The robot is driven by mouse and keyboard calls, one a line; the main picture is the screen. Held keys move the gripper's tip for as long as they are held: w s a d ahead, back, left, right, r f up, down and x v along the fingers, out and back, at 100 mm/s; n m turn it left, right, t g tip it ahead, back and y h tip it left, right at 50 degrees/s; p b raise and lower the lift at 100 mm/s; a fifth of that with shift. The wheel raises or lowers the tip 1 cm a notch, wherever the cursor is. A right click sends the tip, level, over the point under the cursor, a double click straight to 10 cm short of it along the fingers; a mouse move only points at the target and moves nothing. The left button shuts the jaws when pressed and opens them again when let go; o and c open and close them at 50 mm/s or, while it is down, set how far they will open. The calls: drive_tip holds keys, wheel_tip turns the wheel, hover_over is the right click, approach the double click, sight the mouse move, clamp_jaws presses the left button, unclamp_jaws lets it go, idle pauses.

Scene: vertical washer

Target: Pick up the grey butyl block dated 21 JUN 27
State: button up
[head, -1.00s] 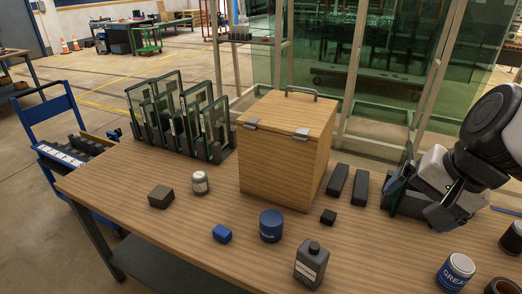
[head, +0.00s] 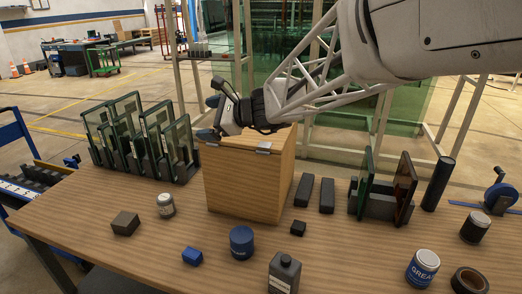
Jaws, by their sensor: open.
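No date is readable on any block, so I cannot tell which is dated 21 JUN 27. A dark grey-brown block (head: 125,223) lies at the table's left. A small black block (head: 298,228) lies right of the lidded wooden box (head: 245,182). Two long dark bars, a left one (head: 304,190) and a right one (head: 327,195), lie behind that block. My gripper (head: 211,117) is open and empty over the box's top, far from the grey-brown block. It hides the box's handle and part of the lid. The lid looks shut; the inside is hidden.
A blue block (head: 192,257), blue tin (head: 241,242), small labelled jar (head: 166,205) and dark bottle (head: 284,272) stand in front. Glass panes in racks stand left (head: 145,145) and right (head: 380,200). A grease tin (head: 422,268) and tape roll (head: 469,281) are at right.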

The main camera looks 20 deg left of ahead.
drive_tip(key=w+a+f+m+t+y, duration=0.1)
drive_tip(key=a+m, duration=0.1)
drive_tip(key=a, duration=0.4)
drive_tip(key=w+a+f+m+y, duration=0.1)
drive_tip(key=a+f+m, duration=0.15)
drive_tip(key=a, duration=0.45)
drive_tip(key=m+t+y, duration=0.1)
drive_tip(key=m, duration=0.3)
hover_over(165, 200)
drive_tip(key=d, duration=0.3)
wheel_tip(165, 200, down, 2)
drive_tip(key=shift+n, duration=0.25)
drive_tip(key=f, duration=3.2)
drive_tip(key=shift+w+d+f, duration=0.25)
drive_tip(key=shift+w+f, duration=0.15)
drive_tip(key=shift+a, duration=0.1)
drive_tip(key=shift+w+a, duration=0.2)
drive_tip(key=shift+a, duration=1)
drive_tip(key=shift+w+a, duration=0.2)
drive_tip(key=shift+a, duration=1)
drive_tip(key=c, duration=1.2)
drive_tip(key=shift+r, duration=0.15)
